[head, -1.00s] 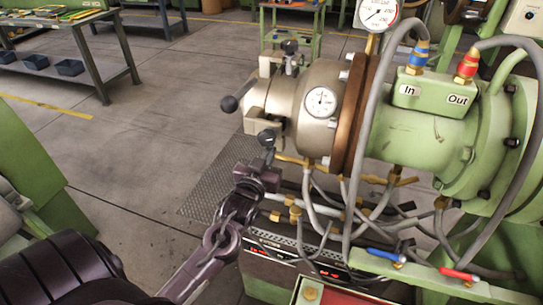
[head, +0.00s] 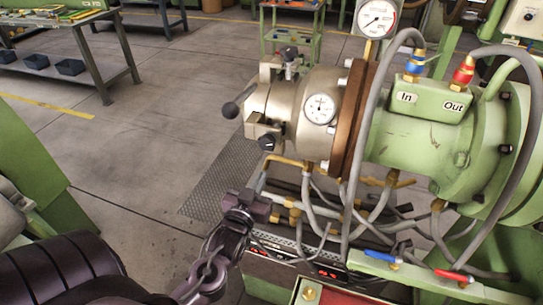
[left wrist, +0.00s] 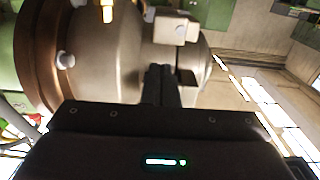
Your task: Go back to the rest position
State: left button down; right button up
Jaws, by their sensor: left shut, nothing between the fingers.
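My left gripper (head: 261,178) is below the steel die head (head: 290,108) of the green extruder (head: 420,135), near its lower black-knobbed handle (head: 267,142). A small gap shows between its fingertips and that knob. In the left wrist view the fingers (left wrist: 161,80) are together, with nothing between them, and the steel head (left wrist: 110,50) fills the background behind them. My right gripper is in neither view.
Hoses and brass fittings (head: 295,205) hang under the extruder, close to the right of my left gripper. Open floor (head: 140,150) lies to the left. A workbench (head: 75,50) stands at the back left.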

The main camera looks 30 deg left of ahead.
pick_arm(q)
jog(key=shift+s+d, duration=0.15)
jog(key=shift+s, duration=0.45)
jog(key=s+d+f+m+g+h, duration=0.1)
jog(key=s+d+f+g, duration=0.15)
jog(key=f, duration=0.85)
jog(key=s+d+f+m+g+h, duration=0.1)
jog(key=s+f+g, duration=0.15)
jog(key=f, duration=0.75)
jog(key=s+d+f+m+g+h, duration=0.1)
jog(key=s+f+g, duration=0.15)
jog(key=f, duration=0.85)
jog(key=s+d+f+m+g, duration=0.1)
jog(key=s+f+g, duration=0.3)
jog(key=s+f, duration=0.6)
jog(key=s+d+f+m+g+h, duration=0.1)
jog(key=s+f+g, duration=0.4)
jog(key=s+f, duration=0.6)
jog(key=s+d, duration=0.1)
jog(key=s, duration=0.6)
jog(key=shift+d, duration=0.35)
